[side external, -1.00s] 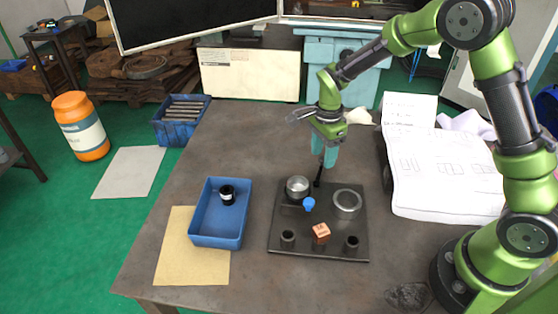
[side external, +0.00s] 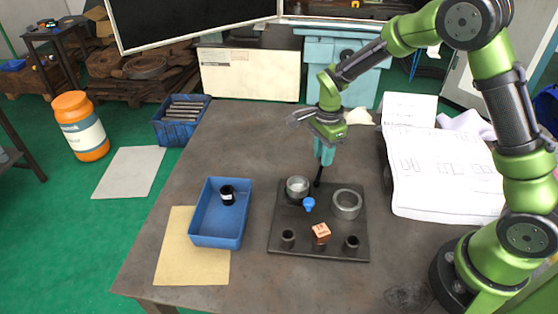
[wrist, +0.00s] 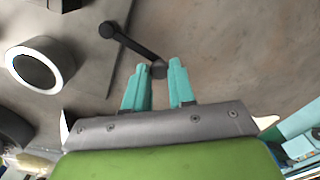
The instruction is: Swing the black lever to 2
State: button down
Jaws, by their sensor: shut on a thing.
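The black lever (wrist: 132,47) is a thin dark bar with a round boss at one end and a knob at the other in the wrist view. My gripper (wrist: 158,76) has teal fingers either side of the knob end and is shut on it. In the side view my gripper (side external: 323,162) points down at the back edge of the dark fixture plate (side external: 281,222), with the lever (side external: 318,177) just below the fingers. No number marks can be read, so the lever's position number cannot be told.
The plate carries a silver cup (side external: 298,188), a metal ring (side external: 347,204), a blue knob (side external: 309,204), an orange block (side external: 321,233) and dark sockets (side external: 288,238). A blue bin (side external: 220,241) holding a black part stands left. Papers (side external: 440,175) lie right.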

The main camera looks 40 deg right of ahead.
jog(key=shift+s+m, duration=0.15)
jog(key=shift+m, duration=0.15)
jog(key=s+m, duration=0.1)
jog(key=s+d+m, duration=0.1)
jog(key=m, duration=0.1)
jog(key=s+m, duration=0.1)
jog(key=m, duration=0.1)
jog(key=s+m, duration=0.1)
jog(key=m, duration=0.1)
jog(key=shift+s+d, duration=0.1)
jog(key=m, duration=0.1)
jog(key=s+m, duration=0.2)
jog(key=shift+a+m, duration=0.25)
jog(key=shift+m, duration=0.15)
jog(key=shift+s+a+m, duration=0.35)
jog(key=shift+s+m, duration=0.2)
jog(key=shift+m, duration=0.45)
jog(key=shift+s+a+m, duration=0.3)
jog(key=shift+s+m, duration=0.2)
jog(key=shift+m, duration=0.5)
jog(key=c, duration=0.9)
grip_release()
jog(key=shift+s, duration=0.1)
jog(key=shift+c, duration=0.2)
